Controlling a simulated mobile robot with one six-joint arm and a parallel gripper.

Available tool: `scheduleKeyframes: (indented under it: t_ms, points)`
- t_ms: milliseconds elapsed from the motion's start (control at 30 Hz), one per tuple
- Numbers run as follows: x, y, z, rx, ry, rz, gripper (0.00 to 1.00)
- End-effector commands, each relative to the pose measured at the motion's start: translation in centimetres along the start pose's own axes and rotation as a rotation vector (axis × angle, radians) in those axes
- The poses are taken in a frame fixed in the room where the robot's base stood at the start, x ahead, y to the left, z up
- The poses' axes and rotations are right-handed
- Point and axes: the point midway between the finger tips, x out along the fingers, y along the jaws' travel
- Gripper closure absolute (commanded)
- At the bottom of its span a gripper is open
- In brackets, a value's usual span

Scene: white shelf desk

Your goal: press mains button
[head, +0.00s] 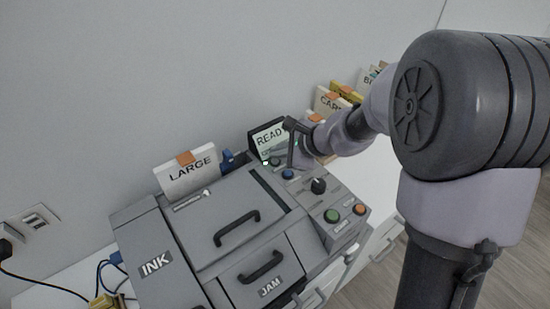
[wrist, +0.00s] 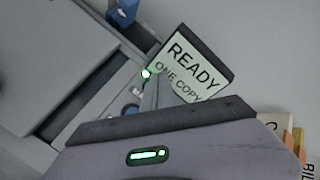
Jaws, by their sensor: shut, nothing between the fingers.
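The grey copier (head: 190,235) stands on the white desk, its control panel at the right. The panel has a blue button (head: 288,174), a dark knob (head: 318,185), a green button (head: 332,215) and an orange button (head: 359,209). No label legible here says which one is the mains button. My gripper (head: 291,164) is shut and empty, low over the back of the panel near the blue button. I cannot tell whether it touches. In the wrist view the blue button (wrist: 130,110) shows partly beside the grey fingers (wrist: 155,96).
The screen (wrist: 193,65) reads READY, ONE COPY, close behind my gripper. A small light (wrist: 145,73) glows beside it. A LARGE paper pack (head: 188,175) stands in the back; more packs (head: 332,103) stand at right. Handles (head: 237,229) stick up from the lids.

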Motion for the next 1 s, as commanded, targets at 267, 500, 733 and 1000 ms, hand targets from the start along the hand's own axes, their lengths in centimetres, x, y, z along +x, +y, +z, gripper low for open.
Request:
scheduleKeyframes:
  t_ms: [267, 500, 733, 1000]
  points:
    - [-0.7, -0.5, 0.5, -0.001, 0.0, 0.0, 1.0]
    - [-3.2, -2.3, 2.3, 0.0, 0.0, -0.001, 1.0]
    - [-4.3, -3.1, 3.1, 0.0, 0.0, 0.0, 1.0]
    - [-4.1, -3.0, 3.0, 0.0, 0.0, 0.0, 1.0]
